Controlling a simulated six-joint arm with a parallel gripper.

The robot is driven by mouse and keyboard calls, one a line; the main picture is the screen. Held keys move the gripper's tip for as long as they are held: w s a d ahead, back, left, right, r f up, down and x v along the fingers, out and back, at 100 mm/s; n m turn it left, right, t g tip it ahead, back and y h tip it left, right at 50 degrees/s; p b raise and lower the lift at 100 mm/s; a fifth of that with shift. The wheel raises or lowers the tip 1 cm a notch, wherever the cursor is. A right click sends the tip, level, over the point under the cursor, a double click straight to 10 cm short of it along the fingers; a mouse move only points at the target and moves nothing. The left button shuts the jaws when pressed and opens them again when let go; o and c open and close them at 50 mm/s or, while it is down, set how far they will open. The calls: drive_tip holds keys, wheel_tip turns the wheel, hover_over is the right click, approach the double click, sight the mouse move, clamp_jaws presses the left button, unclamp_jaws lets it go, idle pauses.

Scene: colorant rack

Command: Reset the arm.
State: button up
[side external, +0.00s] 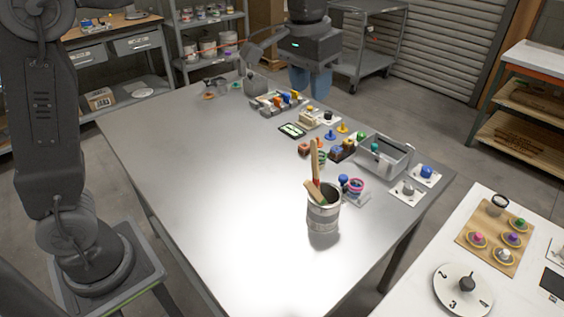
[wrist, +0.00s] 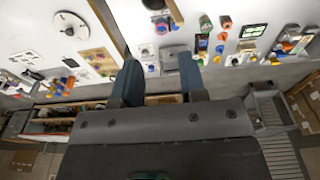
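My gripper (side external: 309,84) hangs over the far right side of the grey metal table (side external: 190,150), blue fingers pointing down, above the row of coloured pieces and apart from them. In the wrist view its two blue fingers (wrist: 158,80) are spread with a clear gap and nothing held between them. My arm reaches across the back of the table.
A metal can (side external: 323,217) with brushes stands near the table's right edge. A grey open bin (side external: 383,157), small coloured knobs and a colorant rack (side external: 275,103) line that side. A white table (side external: 410,282) with a numbered dial (side external: 455,292) adjoins. The table's left half is clear.

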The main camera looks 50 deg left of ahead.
drive_tip(key=s+a+f+t, duration=0.1)
drive_tip(key=s+a+f, duration=0.1)
drive_tip(key=s, duration=0.5)
drive_tip(key=s+a+f+t, duration=0.2)
drive_tip(key=s+a, duration=0.1)
drive_tip(key=s, duration=0.4)
drive_tip(key=s+a+f+t, duration=0.1)
drive_tip(key=s+a+f, duration=0.1)
drive_tip(key=s, duration=0.5)
drive_tip(key=shift+s+a+f, duration=0.25)
drive_tip(key=shift+s+f, duration=0.15)
